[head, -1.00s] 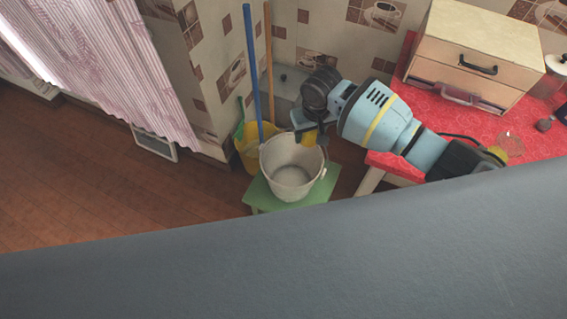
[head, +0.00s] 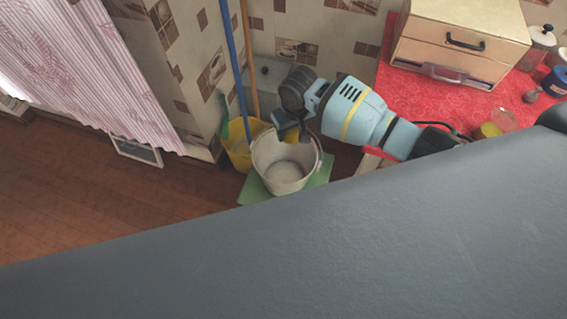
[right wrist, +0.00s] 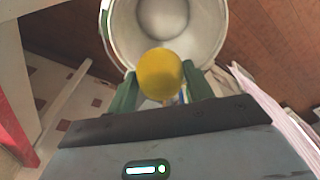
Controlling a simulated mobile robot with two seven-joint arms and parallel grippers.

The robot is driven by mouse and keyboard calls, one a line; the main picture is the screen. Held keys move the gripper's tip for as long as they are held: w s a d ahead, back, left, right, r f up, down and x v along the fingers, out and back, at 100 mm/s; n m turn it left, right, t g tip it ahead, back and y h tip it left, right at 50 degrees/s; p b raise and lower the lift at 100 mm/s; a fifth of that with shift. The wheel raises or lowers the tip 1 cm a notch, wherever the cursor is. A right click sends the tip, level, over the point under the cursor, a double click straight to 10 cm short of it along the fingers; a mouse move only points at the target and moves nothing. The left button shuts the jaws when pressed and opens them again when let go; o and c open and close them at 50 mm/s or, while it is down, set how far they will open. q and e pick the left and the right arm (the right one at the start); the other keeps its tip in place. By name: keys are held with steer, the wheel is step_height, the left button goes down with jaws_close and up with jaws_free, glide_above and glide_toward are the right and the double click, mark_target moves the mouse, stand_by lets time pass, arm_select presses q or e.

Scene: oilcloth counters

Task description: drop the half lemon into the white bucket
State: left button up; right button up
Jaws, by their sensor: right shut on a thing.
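The white bucket (head: 285,172) stands on a green stool (head: 317,181) in the head view. It also shows in the right wrist view (right wrist: 206,42), with its open mouth beyond the fingers. My right gripper (right wrist: 162,88) is shut on the half lemon (right wrist: 160,72), a round yellow piece between its green fingertips. My left gripper is not in view.
A yellow bucket (head: 239,155) with a blue pole (head: 233,75) and an orange pole (head: 247,60) stands behind, left of the white bucket. A red counter (head: 440,98) with a drawer box (head: 462,45) and jars is at right. Open wooden floor (head: 80,195) lies left.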

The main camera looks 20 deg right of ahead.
step_height(320, 180, down, 4)
steer(key=shift+s+r+b, duration=0.15)
steer(key=shift+b, duration=0.75)
steer(key=shift+f, duration=0.3)
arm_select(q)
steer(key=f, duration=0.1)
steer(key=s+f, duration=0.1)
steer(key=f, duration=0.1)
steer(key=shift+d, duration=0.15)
arm_select(e)
steer(key=shift+r, duration=0.15)
steer(key=o, duration=0.8)
steer(key=shift+o, duration=0.9)
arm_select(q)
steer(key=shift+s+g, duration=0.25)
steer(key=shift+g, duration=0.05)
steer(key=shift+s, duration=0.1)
